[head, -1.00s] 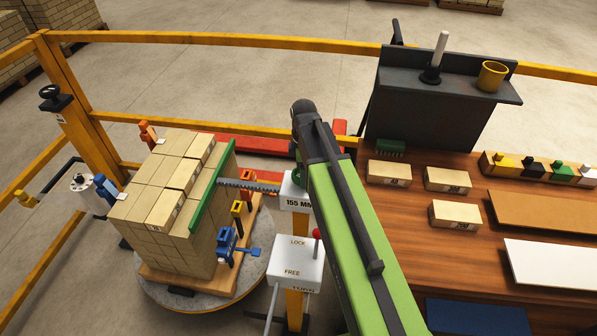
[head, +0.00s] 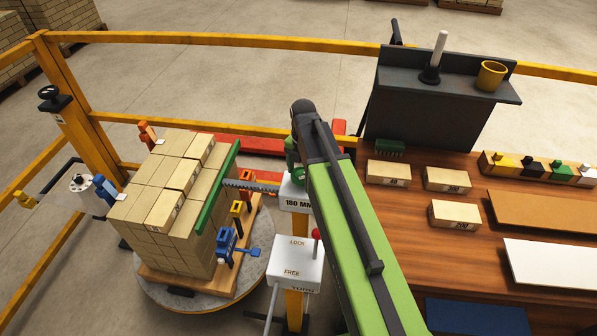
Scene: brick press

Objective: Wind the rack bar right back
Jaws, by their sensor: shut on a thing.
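The toothed rack bar (head: 252,185) runs from a white-topped post (head: 296,192) to a long green plate (head: 217,187) along the right side of the brick stack (head: 165,200). The post's readout shows 180 MM. I cannot tell whether the plate touches the bricks. A dark green part (head: 291,147) shows at the post beside my arm; I cannot tell whether it is the crank grip. My light green arm covers the area to the right of the post. My gripper's jaws are hidden behind the arm.
A white box (head: 297,262) marked LOCK and FREE has a red-knobbed lever (head: 317,240). Blue, yellow and orange clamps stand along the pallet (head: 190,290). A wooden bench (head: 410,240) with loose bricks fills the right. Yellow rails (head: 250,45) bound the cell.

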